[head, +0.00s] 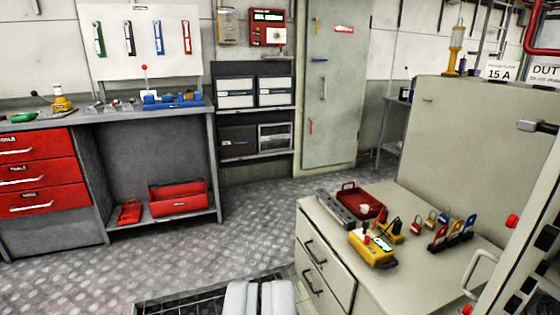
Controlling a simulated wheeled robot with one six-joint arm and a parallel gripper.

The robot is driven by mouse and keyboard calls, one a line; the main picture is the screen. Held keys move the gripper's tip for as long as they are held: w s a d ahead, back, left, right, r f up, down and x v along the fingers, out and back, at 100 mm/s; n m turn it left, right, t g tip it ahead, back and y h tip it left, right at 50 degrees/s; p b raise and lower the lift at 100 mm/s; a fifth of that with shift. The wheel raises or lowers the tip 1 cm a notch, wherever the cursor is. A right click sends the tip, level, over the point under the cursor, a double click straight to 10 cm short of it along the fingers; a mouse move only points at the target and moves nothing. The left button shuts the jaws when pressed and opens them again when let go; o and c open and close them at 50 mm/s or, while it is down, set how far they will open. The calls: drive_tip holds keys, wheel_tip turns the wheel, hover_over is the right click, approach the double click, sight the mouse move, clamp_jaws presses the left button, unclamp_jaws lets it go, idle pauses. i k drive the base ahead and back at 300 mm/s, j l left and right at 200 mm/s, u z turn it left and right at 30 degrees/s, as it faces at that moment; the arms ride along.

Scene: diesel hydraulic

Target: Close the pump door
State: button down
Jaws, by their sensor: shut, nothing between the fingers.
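No label marks the pump door, so I cannot tell for certain which panel it is. A tall pale green door (343,110) with a handle stands upright in the back wall and looks closed. At the right edge, a pale upright panel (527,232) carries a pull handle, red knobs and dark strips; it is cut off by the frame, and I cannot tell whether it is open. My gripper (258,284) shows at the bottom centre as two white fingers side by side. It is shut, empty and apart from both panels.
A pale drawer cabinet (325,278) stands at right, its top holding a red tray (362,200), a yellow device (373,250) and several padlocks. A large pale green box (480,150) rises behind it. A workbench (155,116) with red drawers stands left. The plated floor (220,240) between is clear.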

sight(537, 230)
drive_tip(key=z, duration=0.5)
drive_tip(key=i+j+z, duration=0.1)
drive_tip(key=z, duration=0.3)
drive_tip(key=i+j+z, duration=0.2)
drive_tip(key=z, duration=0.2)
drive_tip(key=i+j+z, duration=0.1)
drive_tip(key=z, duration=0.3)
drive_tip(key=j+z, duration=0.25)
drive_tip(key=z, duration=0.15)
drive_tip(key=i+j+z, duration=0.1)
drive_tip(key=j, duration=0.4)
drive_tip(key=i+j+z, duration=0.1)
drive_tip(key=j, duration=0.45)
drive_tip(key=i+j+z, duration=0.1)
drive_tip(key=j, duration=0.4)
